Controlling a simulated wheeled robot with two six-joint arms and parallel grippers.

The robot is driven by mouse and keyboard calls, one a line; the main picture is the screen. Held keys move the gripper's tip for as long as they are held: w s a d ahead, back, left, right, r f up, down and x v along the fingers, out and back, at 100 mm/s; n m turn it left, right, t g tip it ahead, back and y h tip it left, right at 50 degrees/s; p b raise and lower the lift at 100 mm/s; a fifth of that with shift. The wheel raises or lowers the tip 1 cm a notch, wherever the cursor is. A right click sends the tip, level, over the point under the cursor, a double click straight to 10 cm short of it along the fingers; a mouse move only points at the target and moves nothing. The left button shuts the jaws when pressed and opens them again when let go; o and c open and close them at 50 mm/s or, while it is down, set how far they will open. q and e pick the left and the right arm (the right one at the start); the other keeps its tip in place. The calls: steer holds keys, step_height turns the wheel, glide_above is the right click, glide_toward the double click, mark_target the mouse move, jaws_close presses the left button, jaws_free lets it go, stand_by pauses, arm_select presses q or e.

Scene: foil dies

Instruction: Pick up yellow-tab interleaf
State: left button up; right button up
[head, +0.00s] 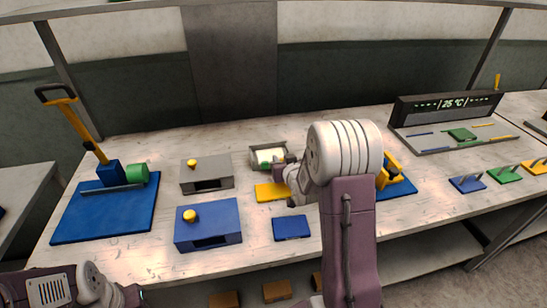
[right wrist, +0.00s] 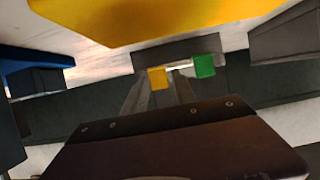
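The yellow-tab interleaf shows by its yellow tab (right wrist: 158,79) in the right wrist view, at the edge of a grey holder (right wrist: 180,50). A green tab (right wrist: 204,66) is beside it. In the head view the pale holder (head: 254,160) shows at the back of the table, and my right gripper hides the yellow tab. My right gripper (head: 284,170) is at the holder's near right side. In its wrist view its two grey fingers appear apart, pointing toward the yellow tab, with nothing visibly held. My left gripper (head: 133,293) is low at the left, its fingers too small to read.
A yellow plate (head: 270,192) lies just in front of the holder, a blue plate (head: 291,228) nearer. Grey (head: 207,176) and blue (head: 208,227) blocks with yellow knobs stand left. A blue board (head: 105,215) with a lever press is farther left. A display (head: 445,105) stands at the right.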

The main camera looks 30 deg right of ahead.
steer(key=shift+s, duration=0.1)
steer(key=shift+c, duration=0.3)
jaws_close()
step_height(320, 180, up, 10)
steer(key=shift+r+p, duration=0.1)
steer(key=shift+p, duration=0.9)
